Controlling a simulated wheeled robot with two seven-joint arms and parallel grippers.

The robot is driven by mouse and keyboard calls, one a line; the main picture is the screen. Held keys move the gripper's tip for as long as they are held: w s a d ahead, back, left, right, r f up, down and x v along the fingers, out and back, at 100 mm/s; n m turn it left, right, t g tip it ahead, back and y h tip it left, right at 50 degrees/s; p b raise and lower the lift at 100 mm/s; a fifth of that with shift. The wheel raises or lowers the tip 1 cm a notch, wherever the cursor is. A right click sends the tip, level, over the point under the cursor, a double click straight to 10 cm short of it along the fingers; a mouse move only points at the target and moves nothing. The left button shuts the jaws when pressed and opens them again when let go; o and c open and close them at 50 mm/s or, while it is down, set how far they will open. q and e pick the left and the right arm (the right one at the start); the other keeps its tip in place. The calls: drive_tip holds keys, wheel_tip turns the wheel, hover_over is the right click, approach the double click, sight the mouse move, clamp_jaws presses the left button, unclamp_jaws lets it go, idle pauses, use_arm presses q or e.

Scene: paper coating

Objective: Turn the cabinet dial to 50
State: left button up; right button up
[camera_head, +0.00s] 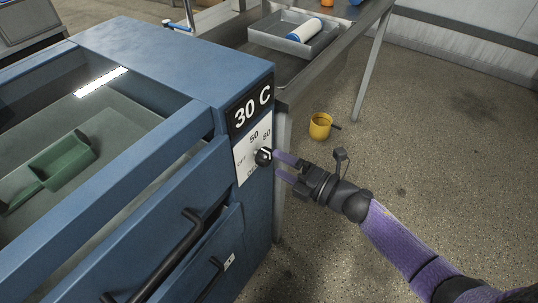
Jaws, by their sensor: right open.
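The blue cabinet (160,60) fills the left of the head view. On its right-hand end panel is a black display (250,108) reading "30 C". Below it is a white dial plate (243,160) with the marks OFF, 50 and 80; another mark low on the plate is not readable. The small black dial (262,157) sits on this plate, partly hidden by a finger of my right gripper. My right gripper (276,164) comes in from the right, open, with its purple fingers at the dial. Its upper finger is close to or touching the dial. My left gripper is not in view.
A green scoop (62,160) lies under the cabinet's glass top. Black handles (182,250) stick out from the cabinet's front. A metal table behind holds a grey tray (293,33) with a white-and-blue roller (305,30). A yellow mug (320,126) stands on the floor. Open floor lies right.

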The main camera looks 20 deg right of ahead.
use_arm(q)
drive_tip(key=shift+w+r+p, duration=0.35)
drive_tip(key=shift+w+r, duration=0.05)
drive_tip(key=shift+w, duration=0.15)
use_arm(e)
drive_tip(key=v, duration=0.5)
drive_tip(key=shift+s+d, duration=0.1)
drive_tip(key=shift+s, duration=0.1)
